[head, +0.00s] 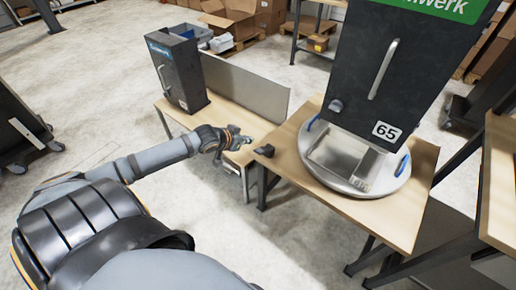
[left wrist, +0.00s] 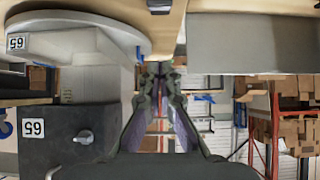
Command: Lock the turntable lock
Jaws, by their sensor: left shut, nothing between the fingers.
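The round silver turntable (head: 335,181) sits on the wooden table, with blue handles on its rim. A small dark fitting (head: 264,151) at the table's left edge looks like the turntable lock; its setting is too small to tell. My left gripper (head: 240,139) is shut and empty, a little left of that fitting and apart from it. In the left wrist view, which is upside down, my left gripper (left wrist: 160,72) points ahead, with the turntable rim (left wrist: 140,35) at upper left and the dark fitting (left wrist: 159,6) at the top edge. My right gripper is not in view.
A black dispenser (head: 352,95) marked 65, with a knob and a bar handle, stands over the turntable. A smaller black dispenser (head: 178,75) and a grey panel (head: 245,88) stand on the neighbouring table to the left. A narrow gap separates the two tables.

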